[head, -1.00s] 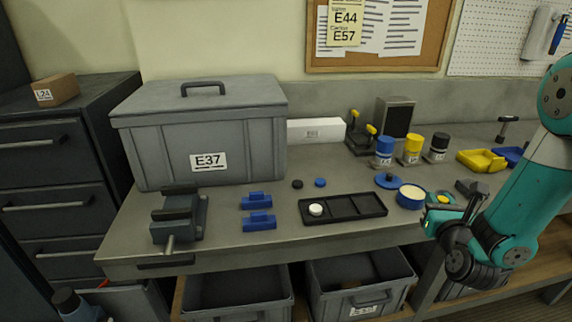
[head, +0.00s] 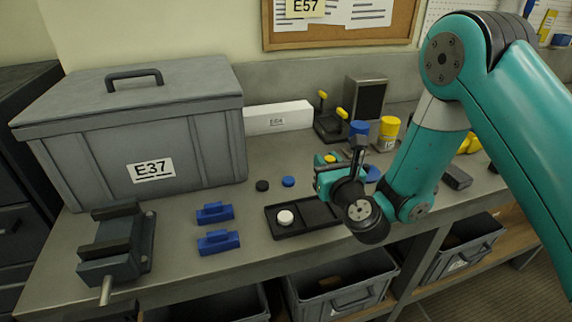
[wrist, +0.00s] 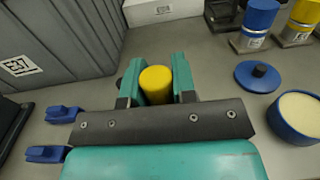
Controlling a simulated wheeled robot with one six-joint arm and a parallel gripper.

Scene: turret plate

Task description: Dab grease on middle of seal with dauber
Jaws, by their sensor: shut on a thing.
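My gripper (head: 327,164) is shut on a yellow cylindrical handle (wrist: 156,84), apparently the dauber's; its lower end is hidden. In the head view the gripper is above the bench, by the right end of a black sectioned tray (head: 283,232). A white round piece (head: 286,217) sits in the tray's left compartment. I cannot tell whether this is the seal. An open blue tin of cream-coloured grease (wrist: 300,114) stands at the right of the wrist view, beside its blue lid with a black knob (wrist: 259,74). In the head view my arm hides the tin.
A black disc (head: 262,186) and a blue disc (head: 288,181) lie behind the tray. Two blue blocks (head: 217,242) and a vise (head: 117,247) are to its left. The large grey case E37 (head: 135,130) stands back left. Capped bottles (head: 388,135) stand behind my gripper.

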